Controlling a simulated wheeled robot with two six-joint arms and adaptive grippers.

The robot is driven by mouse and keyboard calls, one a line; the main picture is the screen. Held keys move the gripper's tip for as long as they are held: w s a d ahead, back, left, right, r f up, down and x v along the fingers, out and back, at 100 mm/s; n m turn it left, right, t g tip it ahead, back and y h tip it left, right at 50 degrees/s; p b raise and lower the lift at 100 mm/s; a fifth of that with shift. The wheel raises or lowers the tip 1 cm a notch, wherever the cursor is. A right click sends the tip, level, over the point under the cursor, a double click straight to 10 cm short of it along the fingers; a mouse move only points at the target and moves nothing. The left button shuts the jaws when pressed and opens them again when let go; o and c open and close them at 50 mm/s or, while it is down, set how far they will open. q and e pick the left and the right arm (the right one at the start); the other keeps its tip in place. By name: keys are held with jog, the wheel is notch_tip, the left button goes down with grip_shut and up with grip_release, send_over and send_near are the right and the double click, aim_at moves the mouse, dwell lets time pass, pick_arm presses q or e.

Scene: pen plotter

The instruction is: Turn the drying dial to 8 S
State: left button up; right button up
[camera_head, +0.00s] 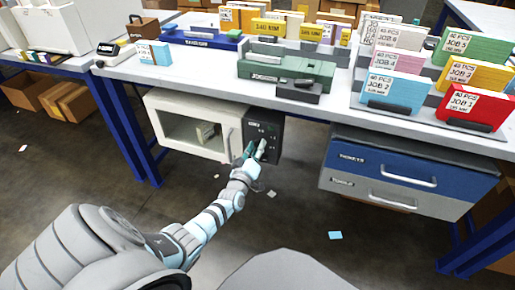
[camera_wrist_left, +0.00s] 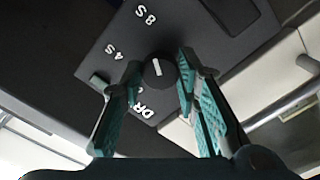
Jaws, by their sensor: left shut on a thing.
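The drying dial (camera_wrist_left: 158,71) is a dark round knob with a white line on a dark control panel (camera_wrist_left: 200,30). In the head view my left gripper (camera_head: 256,152) is at the panel and hides the dial. My right gripper is not in view.
The panel belongs to a white cabinet (camera_head: 166,101) with a window and a handle, under the table (camera_head: 220,68). A blue and grey drawer unit (camera_head: 395,165) hangs to the right. Stamps and card stacks stand on the table above. The floor in front is mostly clear.

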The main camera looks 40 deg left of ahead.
pick_arm(q)
jog(key=o, duration=1.2)
jog(key=shift+c, duration=0.2)
jog(key=v, duration=1.2)
